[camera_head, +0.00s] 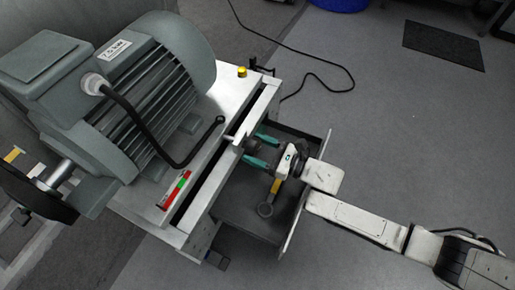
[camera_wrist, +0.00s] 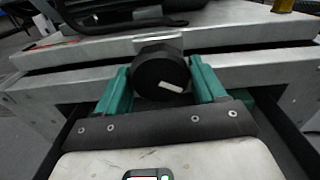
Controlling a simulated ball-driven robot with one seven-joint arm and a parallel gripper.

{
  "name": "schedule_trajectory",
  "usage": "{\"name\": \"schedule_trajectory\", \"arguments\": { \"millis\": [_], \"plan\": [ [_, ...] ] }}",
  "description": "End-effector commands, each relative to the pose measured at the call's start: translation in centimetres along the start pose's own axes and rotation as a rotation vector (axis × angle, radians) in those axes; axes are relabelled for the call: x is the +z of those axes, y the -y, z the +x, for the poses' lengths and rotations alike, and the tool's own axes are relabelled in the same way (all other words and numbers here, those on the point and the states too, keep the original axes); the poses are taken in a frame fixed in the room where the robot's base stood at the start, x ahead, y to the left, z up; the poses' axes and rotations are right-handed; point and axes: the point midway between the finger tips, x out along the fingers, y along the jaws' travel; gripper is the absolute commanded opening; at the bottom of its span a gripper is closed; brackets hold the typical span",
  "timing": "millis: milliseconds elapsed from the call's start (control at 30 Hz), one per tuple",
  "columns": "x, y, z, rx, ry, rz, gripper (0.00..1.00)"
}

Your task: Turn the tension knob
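The tension knob (camera_wrist: 160,70) is a black round knob with a white mark on its face. It sits on the front of the metal frame in the middle of the wrist view. My gripper (camera_wrist: 161,84) has two green fingers, one on each side of the knob. The fingers look spread, and I cannot tell whether they touch it. In the head view my gripper (camera_head: 261,150) points left at the bench's front edge, and the knob is small and dark between the fingers, partly hidden.
A large grey motor (camera_head: 150,90) stands on the light metal bench (camera_head: 232,95). A black cable curves down from it beside a red and green gauge strip (camera_head: 175,190). A dark open tray (camera_head: 240,205) with a yellow-handled tool (camera_head: 269,200) lies below my gripper. A yellow-topped part (camera_head: 242,72) stands near the bench corner.

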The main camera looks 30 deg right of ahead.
Motion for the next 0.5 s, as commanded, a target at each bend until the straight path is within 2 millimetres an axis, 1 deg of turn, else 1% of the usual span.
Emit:
{"name": "schedule_trajectory", "arguments": {
  "millis": [33,67,333,500],
  "plan": [
    [-0.01,0.00,-0.01,0.000,0.000,0.000,0.64],
    [-0.01,0.01,-0.01,0.000,0.000,0.000,0.61],
    [-0.02,0.01,-0.02,0.000,0.000,0.000,0.36],
    [-0.16,0.03,-0.04,-0.001,0.000,0.035,0.35]
  ]
}}
